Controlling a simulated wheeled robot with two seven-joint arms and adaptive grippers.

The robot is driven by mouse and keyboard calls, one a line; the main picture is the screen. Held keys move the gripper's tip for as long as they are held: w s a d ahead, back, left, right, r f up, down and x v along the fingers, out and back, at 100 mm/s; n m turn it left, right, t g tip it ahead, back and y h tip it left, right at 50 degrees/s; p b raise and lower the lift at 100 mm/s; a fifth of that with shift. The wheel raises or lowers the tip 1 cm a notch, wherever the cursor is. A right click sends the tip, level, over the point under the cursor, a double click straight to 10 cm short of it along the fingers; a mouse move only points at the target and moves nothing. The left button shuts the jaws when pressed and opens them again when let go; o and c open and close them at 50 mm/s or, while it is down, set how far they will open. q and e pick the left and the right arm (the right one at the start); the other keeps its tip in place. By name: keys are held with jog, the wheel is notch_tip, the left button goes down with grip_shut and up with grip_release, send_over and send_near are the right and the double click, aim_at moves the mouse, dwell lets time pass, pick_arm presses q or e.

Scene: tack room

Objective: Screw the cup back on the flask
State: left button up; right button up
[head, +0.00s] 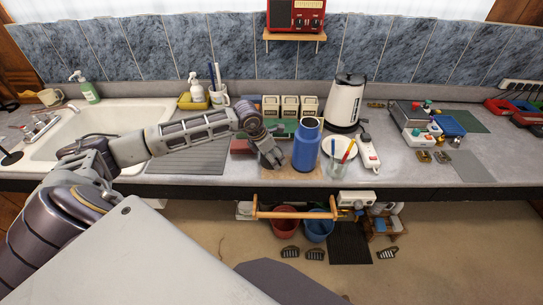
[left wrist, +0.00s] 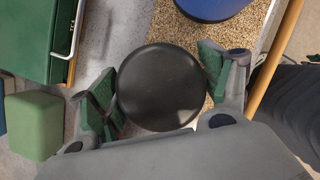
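The blue flask (head: 306,150) stands upright on a cork mat (left wrist: 235,22) near the counter's front edge; its lower part shows at the top of the left wrist view (left wrist: 212,6). The cup, a dark round thing (left wrist: 160,87), is beside the flask on its left in the head view. My left gripper (head: 271,158) reaches down over the cup, with one green-padded finger on each side of it. The fingers are very close to the cup's sides; whether both press on it I cannot tell. My right gripper is not in view.
Several canisters (head: 289,106) stand behind the flask. A green box (left wrist: 35,40) and green block (left wrist: 34,125) are near my left gripper. A wooden rail (head: 295,214) runs along the front.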

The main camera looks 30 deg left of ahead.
pick_arm(q)
jog(key=c, duration=0.4)
jog(key=shift+c, duration=0.2)
jog(key=shift+r, duration=0.15)
notch_tip(320, 180, up, 9)
jog(key=shift+f+b, duration=0.2)
jog(key=shift+b, duration=0.75)
jog(key=shift+r, duration=0.55)
